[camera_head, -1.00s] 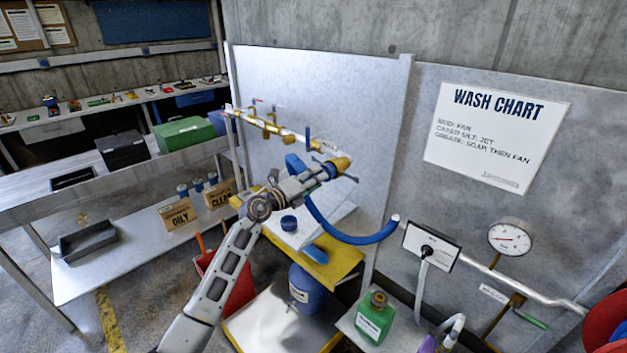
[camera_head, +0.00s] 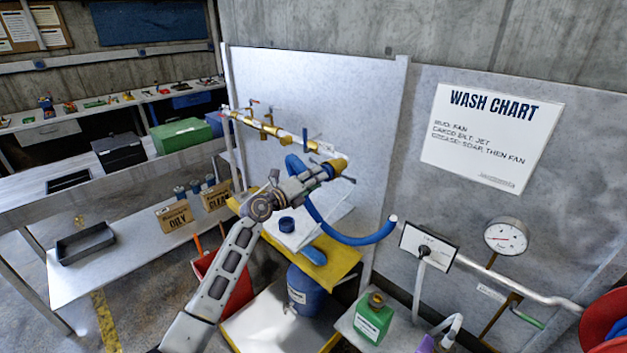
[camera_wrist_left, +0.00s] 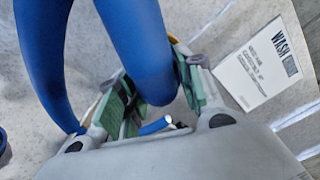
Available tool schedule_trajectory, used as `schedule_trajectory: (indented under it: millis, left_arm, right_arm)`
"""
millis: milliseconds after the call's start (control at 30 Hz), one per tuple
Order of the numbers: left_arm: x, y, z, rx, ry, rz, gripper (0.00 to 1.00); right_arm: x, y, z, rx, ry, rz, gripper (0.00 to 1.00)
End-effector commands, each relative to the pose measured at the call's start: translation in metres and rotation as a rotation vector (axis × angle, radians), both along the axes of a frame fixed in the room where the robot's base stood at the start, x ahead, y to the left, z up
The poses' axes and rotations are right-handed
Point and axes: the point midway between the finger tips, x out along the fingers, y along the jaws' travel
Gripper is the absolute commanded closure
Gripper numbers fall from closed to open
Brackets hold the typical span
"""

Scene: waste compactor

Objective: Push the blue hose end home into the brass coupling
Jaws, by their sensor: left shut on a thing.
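The blue hose (camera_head: 350,238) hangs in a loop below my left gripper (camera_head: 322,172), in front of the pale back panel. My left gripper is shut on the hose near its end. In the left wrist view the thick blue hose (camera_wrist_left: 150,50) runs between the green finger pads (camera_wrist_left: 155,98). The brass coupling (camera_head: 339,165) shows just beyond the fingertips, at the right end of the pipe. The hose end is hidden by the fingers, so I cannot tell how deep it sits in the coupling. My right gripper is not in view.
A brass valve row (camera_head: 264,128) is on the panel to the left. Below stand a yellow-edged shelf (camera_head: 335,272), a blue drum (camera_head: 308,290) and a green can (camera_head: 372,320). A pressure gauge (camera_head: 506,237) and the wash chart (camera_head: 490,137) are at right.

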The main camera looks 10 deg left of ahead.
Motion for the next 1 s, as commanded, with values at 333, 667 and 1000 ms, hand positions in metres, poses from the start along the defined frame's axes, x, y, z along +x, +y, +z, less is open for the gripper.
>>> schedule_trajectory:
  millis: [333,667,1000]
  left_arm:
    - [0.0038,-0.0024,0.0023,-0.002,-0.003,0.000,0.86]
    - [0.0069,-0.0045,0.0024,-0.002,-0.003,0.001,0.86]
    - [0.0103,-0.0066,0.0019,-0.002,-0.002,0.001,0.90]
  right_arm:
    - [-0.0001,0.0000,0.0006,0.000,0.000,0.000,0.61]
    - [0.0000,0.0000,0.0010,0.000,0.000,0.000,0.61]
    - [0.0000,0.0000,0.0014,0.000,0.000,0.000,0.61]
